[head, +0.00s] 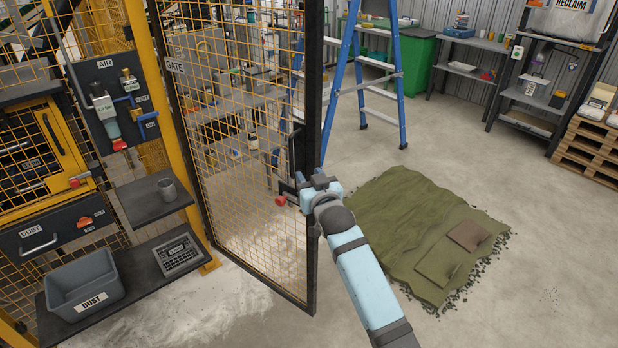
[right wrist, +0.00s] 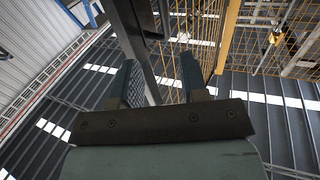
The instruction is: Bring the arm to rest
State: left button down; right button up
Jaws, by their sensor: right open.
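My right arm, light blue and grey, reaches up from the bottom of the head view. Its gripper (head: 303,184) is beside the free edge of the yellow mesh gate (head: 245,150), close to a red knob (head: 281,201) at the gate's latch. I cannot tell whether the gripper touches the gate. In the right wrist view, the two dark fingers of the gripper (right wrist: 161,78) stand apart with nothing held between them. That camera looks up towards the roof, with the gate's dark post behind the fingers. My left gripper is not in view.
A blue stepladder (head: 345,85) stands behind. A green turf or cloth sheet (head: 400,215) lies on the right floor. Open concrete surrounds it.

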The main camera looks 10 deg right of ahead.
jog(key=s+d+f+g, duration=0.2)
jog(key=s+f+g, duration=0.1)
jog(key=s+f, duration=1.25)
jog(key=s+f+g, duration=0.1)
jog(key=s+f, duration=0.2)
jog(key=s, duration=0.5)
jog(key=s+f+n+g+y, duration=0.1)
jog(key=s+f, duration=0.2)
jog(key=s, duration=0.5)
jog(key=s+d+f+g+p, duration=0.1)
jog(key=s+f+g, duration=0.1)
jog(key=s, duration=0.6)
jog(key=shift+f+n, duration=0.4)
jog(key=shift+f, duration=0.4)
